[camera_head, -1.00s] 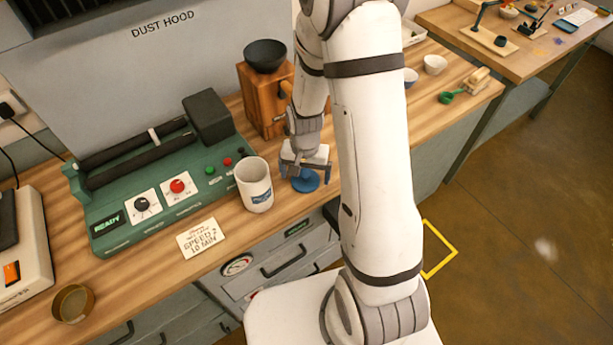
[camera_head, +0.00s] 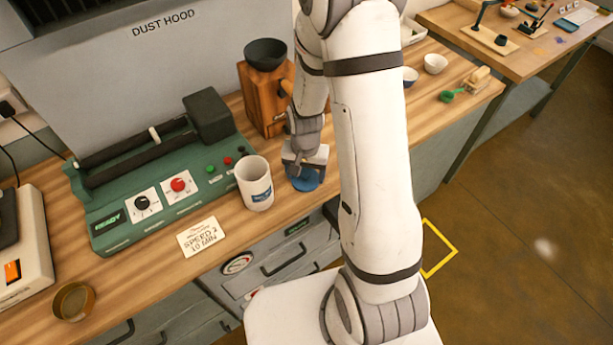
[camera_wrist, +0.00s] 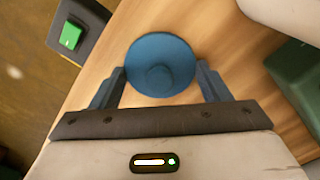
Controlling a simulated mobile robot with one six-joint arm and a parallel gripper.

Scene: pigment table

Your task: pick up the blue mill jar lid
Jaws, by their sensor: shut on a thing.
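In the wrist view the lid (camera_wrist: 160,50) sits between the two fingers of my gripper (camera_wrist: 162,80). The gripper is shut on the lid. No clear gap shows between the lid and the bench.
A green mill machine (camera_head: 165,185) stands left of the jar, with a note card (camera_head: 202,237) in front. A wooden grinder with a dark bowl (camera_head: 265,100) stands just behind my gripper. A green-handled scoop (camera_head: 455,95) and bowls lie farther right. The bench's front edge is close by.

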